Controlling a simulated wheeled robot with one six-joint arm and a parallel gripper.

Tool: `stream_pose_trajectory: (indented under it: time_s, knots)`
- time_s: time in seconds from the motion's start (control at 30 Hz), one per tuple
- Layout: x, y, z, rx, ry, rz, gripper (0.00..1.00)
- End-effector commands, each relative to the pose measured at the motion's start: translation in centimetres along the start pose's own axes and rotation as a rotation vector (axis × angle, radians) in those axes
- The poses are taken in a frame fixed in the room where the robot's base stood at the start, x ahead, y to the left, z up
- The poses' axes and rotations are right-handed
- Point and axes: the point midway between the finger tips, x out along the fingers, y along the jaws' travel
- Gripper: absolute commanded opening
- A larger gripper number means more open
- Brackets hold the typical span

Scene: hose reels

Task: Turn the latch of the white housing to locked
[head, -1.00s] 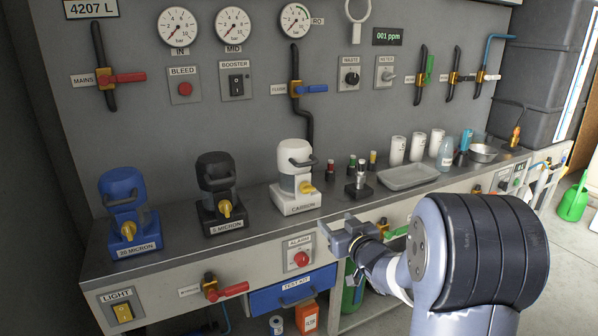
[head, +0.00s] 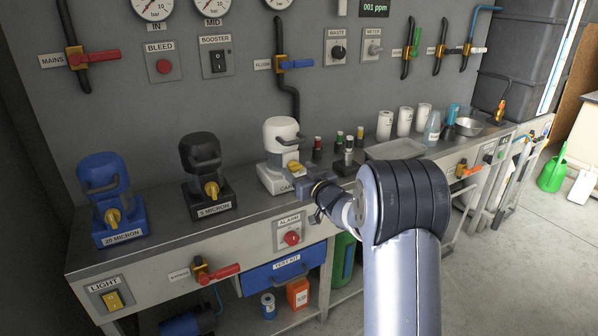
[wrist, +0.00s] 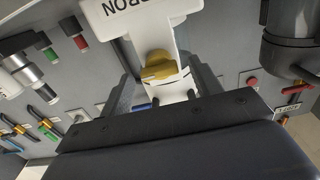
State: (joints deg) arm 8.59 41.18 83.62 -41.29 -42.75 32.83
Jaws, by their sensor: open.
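The white housing (head: 281,134) stands on the bench and carries a partly covered carbon label. Its yellow latch (head: 294,169) is partly hidden by my gripper (head: 304,177) in the head view. In the wrist view the white housing (wrist: 148,25) appears upside down, with the yellow latch (wrist: 157,66) below its label. My gripper (wrist: 162,82) is open there, one finger on each side of the latch, with nothing held. Gaps show between the fingers and the latch. I cannot tell which way the latch counts as locked.
A black housing (head: 203,155) and a blue housing (head: 100,175) stand to the left on the bench. Small bottles (head: 338,140) and a tray (head: 395,148) are to the right. A red alarm knob (head: 291,238) is on the bench front below.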

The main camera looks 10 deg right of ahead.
Motion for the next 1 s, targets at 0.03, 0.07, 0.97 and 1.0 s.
stream_pose_trajectory:
  time_s: [0.03,0.07,0.97,1.0]
  knots:
    - [0.32,-0.03,0.03,0.0,0.0,-0.001,0.61]
    - [0.44,-0.03,0.02,0.0,0.0,0.0,0.61]
    - [0.62,-0.01,-0.02,0.0,0.0,0.0,0.16]
    - [0.62,-0.01,-0.01,-0.001,0.0,0.0,0.16]
